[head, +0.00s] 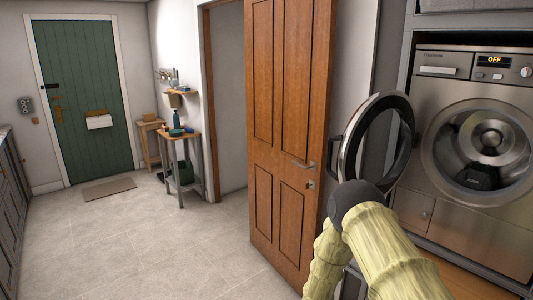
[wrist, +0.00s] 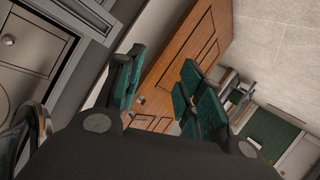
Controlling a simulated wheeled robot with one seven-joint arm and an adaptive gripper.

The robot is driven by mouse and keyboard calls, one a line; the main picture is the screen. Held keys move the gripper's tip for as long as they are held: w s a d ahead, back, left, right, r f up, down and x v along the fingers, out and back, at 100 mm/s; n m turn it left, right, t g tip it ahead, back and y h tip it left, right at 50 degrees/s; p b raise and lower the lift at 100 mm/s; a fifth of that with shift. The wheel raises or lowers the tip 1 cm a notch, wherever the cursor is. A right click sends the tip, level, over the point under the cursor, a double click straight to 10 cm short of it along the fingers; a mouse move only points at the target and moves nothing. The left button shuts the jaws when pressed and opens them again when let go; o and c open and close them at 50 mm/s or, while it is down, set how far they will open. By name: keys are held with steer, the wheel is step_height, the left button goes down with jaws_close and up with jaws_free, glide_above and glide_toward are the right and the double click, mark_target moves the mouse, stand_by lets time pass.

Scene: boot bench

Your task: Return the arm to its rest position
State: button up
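My arm, in a pale yellow cover with a dark joint, reaches up from the bottom right of the head view. My gripper is not visible in that view. In the wrist view my gripper (wrist: 160,80) has its two teal-padded fingers spread apart. Nothing is held between them, and the wooden door shows through the gap. The arm's dark joint overlaps the lower part of the washer's open round door (head: 378,140) in the head view; whether they touch I cannot tell.
The steel washing machine (head: 432,97) stands at right, with something dark in its drum. An open wooden door (head: 285,120) stands left of my arm. A small bench (head: 180,138) with bottles, a mat (head: 108,189) and a green door (head: 85,75) are farther back. The tiled floor at left is clear.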

steer(key=s+d+f+g+y, duration=0.25)
steer(key=s+f, duration=0.25)
steer(key=s, duration=0.9)
steer(key=s+d+f+g+y, duration=0.1)
steer(key=s+f+g, duration=0.35)
steer(key=s, duration=0.95)
steer(key=s+r+g, duration=0.2)
steer(key=s+g, duration=0.1)
steer(key=s, duration=1)
steer(key=s+r+g+y, duration=0.1)
steer(key=s+r+g, duration=0.1)
steer(key=s, duration=1.1)
steer(key=shift+s+d+m+g, duration=0.2)
steer(key=shift+s+m+g, duration=0.1)
steer(key=shift+g, duration=0.1)
